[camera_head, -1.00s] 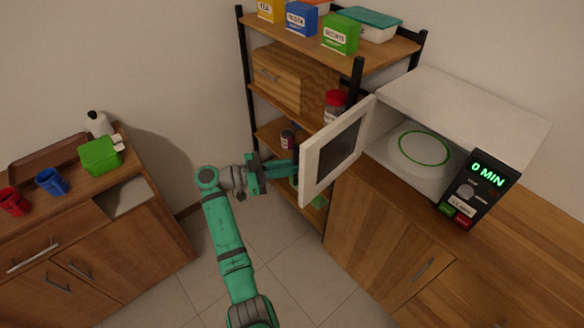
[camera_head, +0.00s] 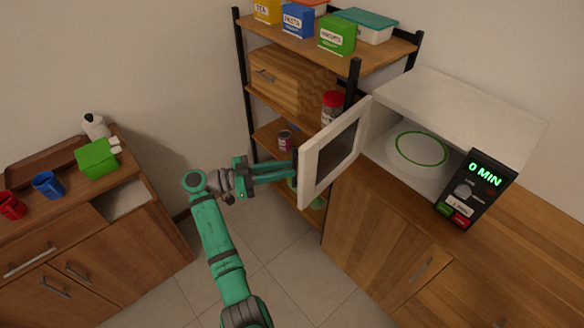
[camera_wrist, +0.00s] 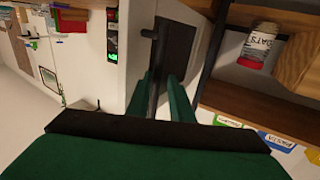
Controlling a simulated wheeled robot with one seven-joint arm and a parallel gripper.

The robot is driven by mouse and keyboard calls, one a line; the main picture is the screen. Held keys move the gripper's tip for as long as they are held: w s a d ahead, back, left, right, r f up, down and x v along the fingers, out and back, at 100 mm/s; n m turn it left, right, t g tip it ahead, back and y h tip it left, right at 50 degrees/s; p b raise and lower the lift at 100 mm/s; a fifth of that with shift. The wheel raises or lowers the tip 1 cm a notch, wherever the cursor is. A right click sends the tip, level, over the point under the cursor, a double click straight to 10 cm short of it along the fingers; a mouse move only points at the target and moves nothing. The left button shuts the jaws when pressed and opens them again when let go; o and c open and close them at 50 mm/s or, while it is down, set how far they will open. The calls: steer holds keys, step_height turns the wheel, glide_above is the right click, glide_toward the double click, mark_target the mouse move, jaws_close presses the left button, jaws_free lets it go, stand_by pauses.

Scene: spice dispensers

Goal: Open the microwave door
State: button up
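The white microwave (camera_head: 455,103) stands on the right counter with its front uncovered. Its door (camera_head: 312,168), white-framed with a dark window, stands swung wide open to the left. The plate with a green ring (camera_head: 418,149) shows inside. My green gripper (camera_head: 290,169) is beside the door's left edge, its fingers pointing at the door. In the wrist view, the two fingers (camera_wrist: 163,80) are apart, with a dark bar, perhaps the door handle, at or between their tips. Whether they touch it cannot be told.
A shelf rack (camera_head: 265,93) with boxes and jars stands close behind the door and gripper. The microwave's control panel (camera_head: 473,190) reads 0 MIN. A left cabinet (camera_head: 125,240) holds cups and a green container (camera_head: 97,158). The floor between is clear.

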steer(key=s+a, duration=0.1)
steer(key=a, duration=0.6)
steer(key=shift+s+a, duration=0.15)
steer(key=shift+a, duration=0.2)
